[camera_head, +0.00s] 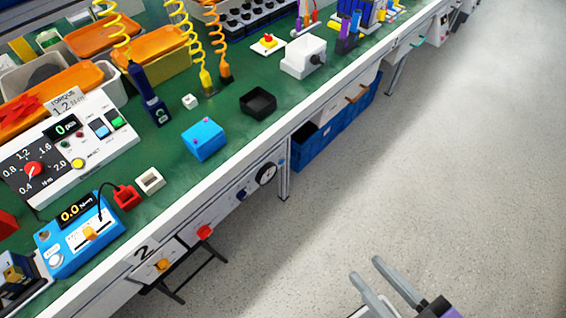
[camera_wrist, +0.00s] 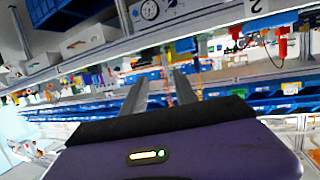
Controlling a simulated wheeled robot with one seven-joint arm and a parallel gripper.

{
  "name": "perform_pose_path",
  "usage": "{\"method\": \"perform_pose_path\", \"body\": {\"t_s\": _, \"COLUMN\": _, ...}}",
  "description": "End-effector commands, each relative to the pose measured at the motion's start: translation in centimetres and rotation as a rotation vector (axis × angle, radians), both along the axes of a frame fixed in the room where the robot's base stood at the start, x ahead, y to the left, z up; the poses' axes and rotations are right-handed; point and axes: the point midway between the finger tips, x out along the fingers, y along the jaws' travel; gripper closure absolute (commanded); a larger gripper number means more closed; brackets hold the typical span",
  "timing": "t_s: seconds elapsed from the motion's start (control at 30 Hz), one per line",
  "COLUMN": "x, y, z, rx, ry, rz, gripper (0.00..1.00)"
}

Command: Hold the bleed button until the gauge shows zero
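A round dial gauge (camera_head: 265,174) with a white face and dark rim sits on the front edge of the workbench. It also shows in the wrist view (camera_wrist: 149,10), but its needle is too small to read. A small dark round fitting (camera_head: 241,195) with a blue part sits to its left; I cannot tell whether this is the bleed button. My gripper (camera_head: 367,270) is open and empty over the floor, in front of the bench and well apart from the gauge. Its two grey fingers (camera_wrist: 160,80) show parted in the wrist view.
A red knob (camera_head: 205,232) and a yellow knob (camera_head: 163,265) stick out from the bench front, left of the gauge. A blue bin (camera_head: 335,130) is under the bench. A blue box (camera_head: 203,139) and a torque tester (camera_head: 78,236) stand on the green top. The floor is clear.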

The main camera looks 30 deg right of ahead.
Motion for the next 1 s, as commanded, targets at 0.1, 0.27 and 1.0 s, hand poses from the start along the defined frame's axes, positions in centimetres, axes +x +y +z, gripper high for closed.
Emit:
{"method": "perform_pose_path", "body": {"t_s": 0.1, "x": 0.0, "y": 0.0, "z": 0.0, "rx": 0.0, "ry": 0.0, "rz": 0.0, "gripper": 0.65}}
{"method": "perform_pose_path", "body": {"t_s": 0.27, "x": 0.0, "y": 0.0, "z": 0.0, "rx": 0.0, "ry": 0.0, "rz": 0.0, "gripper": 0.77}}
{"method": "perform_pose_path", "body": {"t_s": 1.0, "x": 0.0, "y": 0.0, "z": 0.0, "rx": 0.0, "ry": 0.0, "rz": 0.0, "gripper": 1.0}}
